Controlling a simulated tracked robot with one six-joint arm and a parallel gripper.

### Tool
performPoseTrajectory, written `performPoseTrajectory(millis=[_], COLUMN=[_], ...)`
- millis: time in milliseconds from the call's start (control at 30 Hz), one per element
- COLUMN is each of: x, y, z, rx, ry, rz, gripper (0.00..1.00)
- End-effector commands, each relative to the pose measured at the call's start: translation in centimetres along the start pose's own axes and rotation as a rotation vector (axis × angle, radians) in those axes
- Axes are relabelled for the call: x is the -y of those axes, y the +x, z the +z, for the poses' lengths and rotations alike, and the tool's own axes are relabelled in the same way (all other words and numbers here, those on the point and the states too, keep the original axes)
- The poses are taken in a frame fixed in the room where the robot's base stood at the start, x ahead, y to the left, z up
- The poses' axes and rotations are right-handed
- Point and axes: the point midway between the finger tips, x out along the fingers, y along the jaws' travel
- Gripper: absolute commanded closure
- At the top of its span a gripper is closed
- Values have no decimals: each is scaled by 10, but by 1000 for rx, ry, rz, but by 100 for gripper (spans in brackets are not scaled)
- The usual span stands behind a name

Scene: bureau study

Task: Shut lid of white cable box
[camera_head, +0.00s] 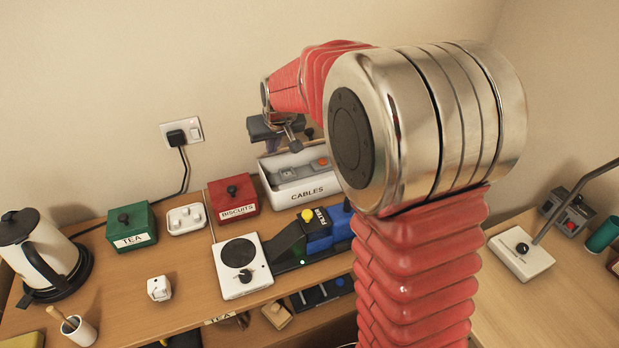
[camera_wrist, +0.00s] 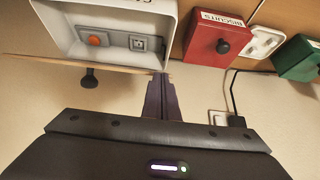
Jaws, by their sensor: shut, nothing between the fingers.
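The white cable box (camera_head: 306,191), labelled CABLES, stands open at the back of the desk. Inside it lies a grey strip with an orange button, also seen in the wrist view (camera_wrist: 117,42). In the wrist view its lid (camera_wrist: 40,59) shows as a thin tan edge along the box's wall side, with a black knob (camera_wrist: 90,78) on its outer face. It looks raised, roughly upright. My gripper (camera_head: 292,143) is shut and empty, above the box's back left. In the wrist view its fingertips (camera_wrist: 163,76) are close to the lid's end and the box corner; contact is unclear.
A red BISCUITS box (camera_head: 231,204) stands just left of the cable box, then a white socket block (camera_head: 186,218) and green TEA box (camera_head: 131,236). A blue device (camera_head: 322,235) and white hotplate (camera_head: 241,268) stand in front. The wall is close behind.

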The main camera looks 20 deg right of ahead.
Motion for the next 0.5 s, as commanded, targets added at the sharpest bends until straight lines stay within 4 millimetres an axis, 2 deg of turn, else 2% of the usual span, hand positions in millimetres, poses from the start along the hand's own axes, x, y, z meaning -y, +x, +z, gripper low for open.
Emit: performPoseTrajectory(millis=[33, 167, 500], x=[1, 1, 0], y=[2, -12, -43], z=[2, 1, -10], rx=[2, 0, -9], ry=[1, 1, 1], rz=[-1, -1, 0], gripper=[100, 100, 100])
